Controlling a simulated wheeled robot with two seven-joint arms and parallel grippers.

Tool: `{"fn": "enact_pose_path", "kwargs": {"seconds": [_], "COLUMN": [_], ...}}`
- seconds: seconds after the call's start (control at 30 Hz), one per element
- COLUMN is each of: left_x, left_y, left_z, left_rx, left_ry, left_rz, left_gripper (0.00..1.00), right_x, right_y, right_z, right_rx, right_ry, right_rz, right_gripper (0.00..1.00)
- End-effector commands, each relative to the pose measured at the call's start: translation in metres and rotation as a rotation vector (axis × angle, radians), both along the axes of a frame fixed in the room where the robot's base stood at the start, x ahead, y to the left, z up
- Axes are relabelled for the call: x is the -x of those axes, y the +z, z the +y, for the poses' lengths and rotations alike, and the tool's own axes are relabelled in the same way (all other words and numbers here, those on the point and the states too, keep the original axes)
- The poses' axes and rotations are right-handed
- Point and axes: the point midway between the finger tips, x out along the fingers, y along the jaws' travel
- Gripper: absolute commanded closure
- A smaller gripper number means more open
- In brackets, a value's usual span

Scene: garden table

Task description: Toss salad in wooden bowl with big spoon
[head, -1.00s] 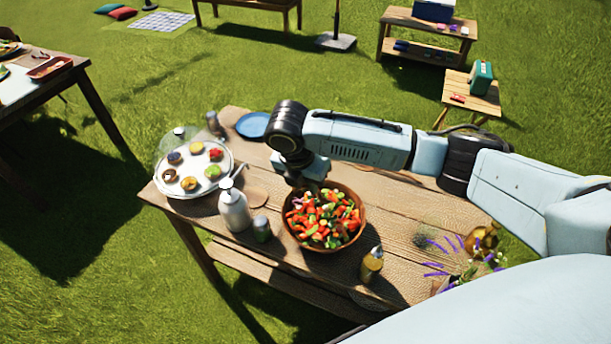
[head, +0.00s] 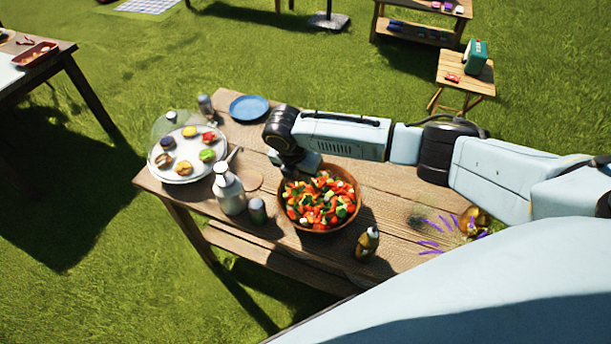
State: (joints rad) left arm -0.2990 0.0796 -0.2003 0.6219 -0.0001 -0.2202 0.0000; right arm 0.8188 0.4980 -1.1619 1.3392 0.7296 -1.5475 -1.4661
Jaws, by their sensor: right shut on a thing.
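The wooden bowl (head: 357,186) stands on the garden table, filled with chopped salad (head: 318,203) in red, orange, green and white. My right gripper (head: 303,172) points down at the back left rim of the bowl, just over the salad. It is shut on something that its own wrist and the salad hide. I cannot make out the big spoon clearly. My left gripper is not in view.
A tipped golden vase (head: 474,221) with purple flowers lies right.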

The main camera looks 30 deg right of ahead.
Motion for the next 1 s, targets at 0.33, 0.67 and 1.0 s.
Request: {"fn": "enact_pose_path", "kwargs": {"seconds": [0.33, 0.67, 1.0], "left_x": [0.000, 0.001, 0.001], "left_y": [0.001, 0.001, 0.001], "left_z": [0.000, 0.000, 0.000], "left_rx": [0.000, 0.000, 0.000], "left_ry": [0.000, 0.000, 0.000], "left_rz": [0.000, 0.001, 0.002], "left_gripper": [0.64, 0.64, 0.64], "right_x": [-0.001, -0.001, -0.001], "right_y": [0.054, 0.093, 0.094], "right_z": [0.000, 0.000, 0.000], "right_rx": [-0.001, 0.000, 0.000], "right_ry": [0.000, 0.000, 0.000], "right_rz": [-0.004, -0.003, -0.002], "right_gripper": [1.00, 1.00, 1.00]}}
